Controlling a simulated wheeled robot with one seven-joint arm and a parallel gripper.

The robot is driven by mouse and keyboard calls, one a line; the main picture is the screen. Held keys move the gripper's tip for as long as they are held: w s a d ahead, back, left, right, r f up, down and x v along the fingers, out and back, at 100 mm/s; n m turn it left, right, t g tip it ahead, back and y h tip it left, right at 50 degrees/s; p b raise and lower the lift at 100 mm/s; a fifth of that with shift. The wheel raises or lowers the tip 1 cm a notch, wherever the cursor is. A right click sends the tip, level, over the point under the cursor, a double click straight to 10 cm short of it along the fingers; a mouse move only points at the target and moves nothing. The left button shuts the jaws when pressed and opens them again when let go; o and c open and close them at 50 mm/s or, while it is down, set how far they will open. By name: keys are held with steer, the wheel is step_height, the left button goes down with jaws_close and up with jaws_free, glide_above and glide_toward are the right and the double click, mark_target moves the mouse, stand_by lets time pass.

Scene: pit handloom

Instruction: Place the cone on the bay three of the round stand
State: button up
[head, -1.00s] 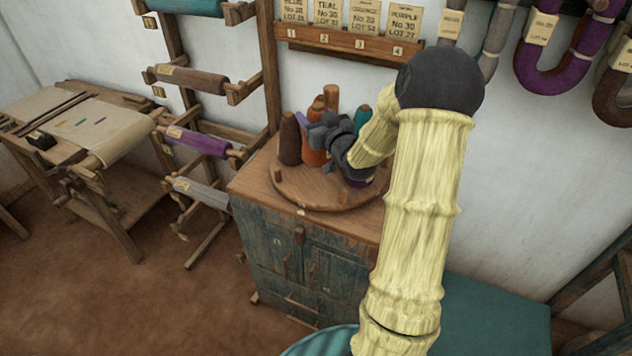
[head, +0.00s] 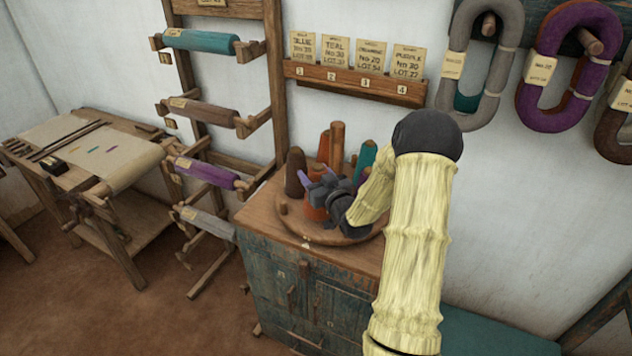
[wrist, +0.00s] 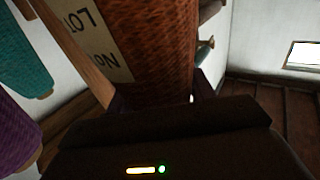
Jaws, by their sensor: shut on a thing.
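My gripper (head: 314,187) is shut on an orange cone (head: 315,209) over the round stand (head: 277,222). In the wrist view the orange cone (wrist: 165,45), with a paper label, fills the space between the jaws (wrist: 155,92). I cannot tell whether its base touches the stand. A dark brown cone (head: 296,172) stands on the left of the stand and a teal cone (head: 367,158) at the back right. The teal cone (wrist: 25,62) and a purple cone (wrist: 14,138) show in the wrist view. Bay three's mark is not readable; my arm hides the stand's right side.
The stand is on a blue-green cabinet (head: 278,280). A wooden post (head: 337,143) rises among the cones. A numbered card rail (head: 350,84) hangs on the wall behind. A rack of yarn rolls (head: 203,115) stands close on the left; yarn hanks (head: 570,60) hang at right.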

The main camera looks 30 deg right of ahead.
steer(key=shift+f, duration=1.35)
steer(key=shift+f, duration=0.15)
steer(key=o, duration=1.4)
steer(key=shift+o, duration=0.2)
steer(key=shift+r, duration=0.2)
steer(key=shift+s+f, duration=0.2)
steer(key=shift+s, duration=0.1)
steer(key=s+b, duration=0.3)
steer(key=s, duration=0.8)
steer(key=shift+s+d, duration=0.2)
